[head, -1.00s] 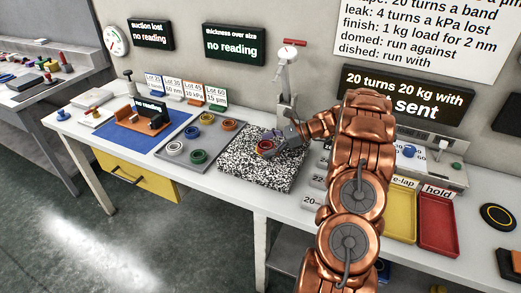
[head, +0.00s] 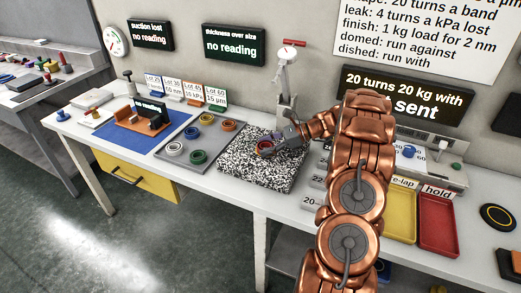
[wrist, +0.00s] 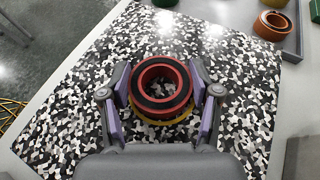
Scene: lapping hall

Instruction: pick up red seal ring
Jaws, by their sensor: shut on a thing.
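The red seal ring (wrist: 161,86), with a black inner band, sits between the two fingers of my gripper (wrist: 162,98) in the wrist view. The fingers press on its left and right sides. A yellow ring (wrist: 168,120) shows under its near edge; I cannot tell whether the two touch. Both are over the black-and-white speckled plate (wrist: 90,95). In the head view my gripper (head: 268,149) is low over the same plate (head: 240,170), and its fingers hide most of the red ring (head: 265,144).
A grey tray (head: 207,147) with several coloured rings stands left of the plate. A grey press column with a red handle (head: 294,43) rises behind it. Numbered weights stand to the right, then yellow (head: 400,228) and red (head: 437,238) trays.

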